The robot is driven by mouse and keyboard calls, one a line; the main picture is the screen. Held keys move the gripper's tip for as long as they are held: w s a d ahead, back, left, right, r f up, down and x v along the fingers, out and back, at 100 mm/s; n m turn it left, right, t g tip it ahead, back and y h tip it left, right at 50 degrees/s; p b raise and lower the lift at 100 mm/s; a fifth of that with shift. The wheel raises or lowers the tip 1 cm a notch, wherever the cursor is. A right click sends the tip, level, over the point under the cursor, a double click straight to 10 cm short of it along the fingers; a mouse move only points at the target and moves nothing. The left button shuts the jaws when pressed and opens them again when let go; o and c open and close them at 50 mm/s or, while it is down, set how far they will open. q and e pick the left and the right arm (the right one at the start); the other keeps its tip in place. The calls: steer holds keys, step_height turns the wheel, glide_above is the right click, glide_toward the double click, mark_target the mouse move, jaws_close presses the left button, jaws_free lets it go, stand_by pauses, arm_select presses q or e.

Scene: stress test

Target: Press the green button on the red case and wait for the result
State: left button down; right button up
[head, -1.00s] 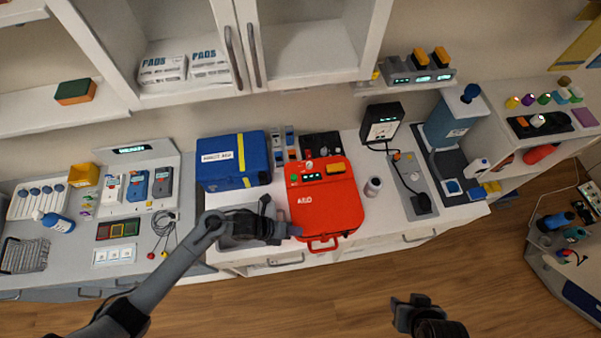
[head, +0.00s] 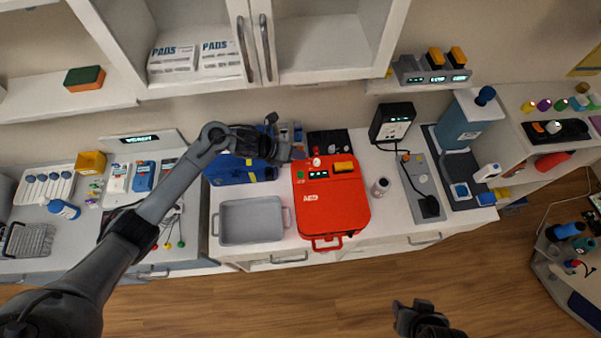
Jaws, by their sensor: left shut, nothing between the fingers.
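The red case (head: 345,205) lies flat on the white counter, its handle toward the front edge. Its green button (head: 300,174) is at the upper left of its top, beside a small lit display (head: 318,174). A white knob and a yellow block are also on its top. My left gripper (head: 298,153) is shut and empty, just beyond the case's back left corner, close to the green button; I cannot tell its height, but no touch shows. My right gripper (head: 408,308) hangs low in front of the counter, over the floor; its fingers are too unclear to read.
A grey tray (head: 250,238) stands left of the case. A blue bag (head: 228,174) is behind it, partly hidden by my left arm. Cabinets hang above.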

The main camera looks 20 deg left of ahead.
arm_select(q)
steer(key=shift+f, duration=0.1)
steer(key=b, duration=0.5)
glide_above(298, 174)
step_height(298, 174, down, 7)
steer(key=shift+a, duration=0.1)
steer(key=shift+f+b, duration=0.65)
steer(key=shift+f, duration=0.15)
stand_by(0.9)
steer(key=shift+f, duration=0.1)
stand_by(0.5)
steer(key=shift+f+b, duration=0.2)
steer(key=shift+b, duration=0.25)
steer(key=shift+f, duration=0.15)
